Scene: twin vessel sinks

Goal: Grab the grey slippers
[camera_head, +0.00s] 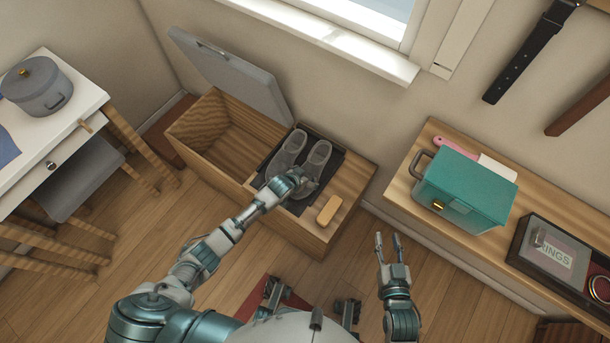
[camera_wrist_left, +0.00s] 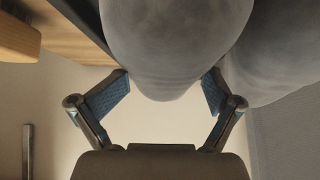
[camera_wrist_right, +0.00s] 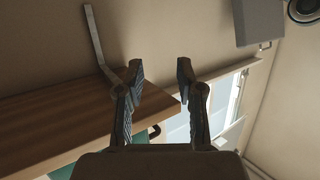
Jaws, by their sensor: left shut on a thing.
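Two grey slippers lie side by side on a dark mat (camera_head: 270,166) on the storage bench. The left slipper (camera_head: 287,153) and the right slipper (camera_head: 316,160) show their heel ends; my left gripper (camera_head: 293,186) hides part of the near ends. In the left wrist view, the fingers are closed around the near end of one slipper (camera_wrist_left: 170,45), which appears to be the right one. The other slipper (camera_wrist_left: 275,60) is beside it, outside the fingers. My right gripper (camera_head: 388,240) is open and empty in front of the shelf, its fingers apart in the right wrist view (camera_wrist_right: 160,78).
A small wooden block (camera_head: 329,210) lies on the bench right of the slippers. The bench's open bin (camera_head: 222,135) with a raised grey lid (camera_head: 235,78) is to the left. A teal box (camera_head: 465,188) and a dark case (camera_head: 560,255) stand on the right shelf.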

